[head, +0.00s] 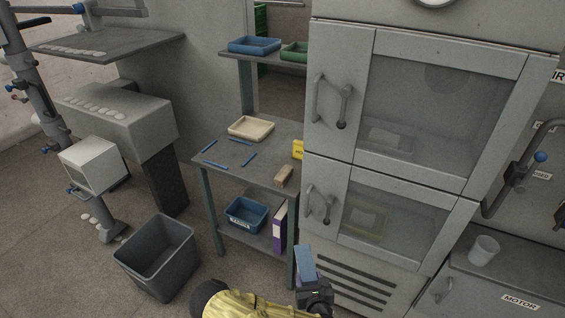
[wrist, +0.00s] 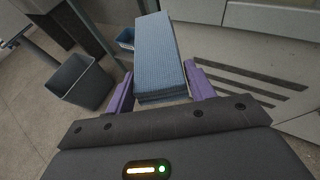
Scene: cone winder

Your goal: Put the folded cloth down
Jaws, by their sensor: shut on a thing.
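The folded cloth (wrist: 157,50) is blue and ribbed, a thick flat bundle. In the wrist view it sits between the two purple fingers of my gripper (wrist: 160,90), which are shut on it. In the head view the cloth (head: 306,262) stands up from my gripper (head: 312,284) at the bottom middle. It is held in the air in front of the grey cabinet, to the right of the workbench (head: 222,147). The gripper's lower part is partly cut off by the frame edge.
The bench top holds a cream tray (head: 251,128), several blue sticks, a wooden block (head: 284,176) and a yellow item (head: 298,149). Its lower shelf has a blue bin (head: 246,214) and a purple binder (head: 279,228). A grey waste bin (head: 156,256) stands on the floor. A cup (head: 484,250) is at right.

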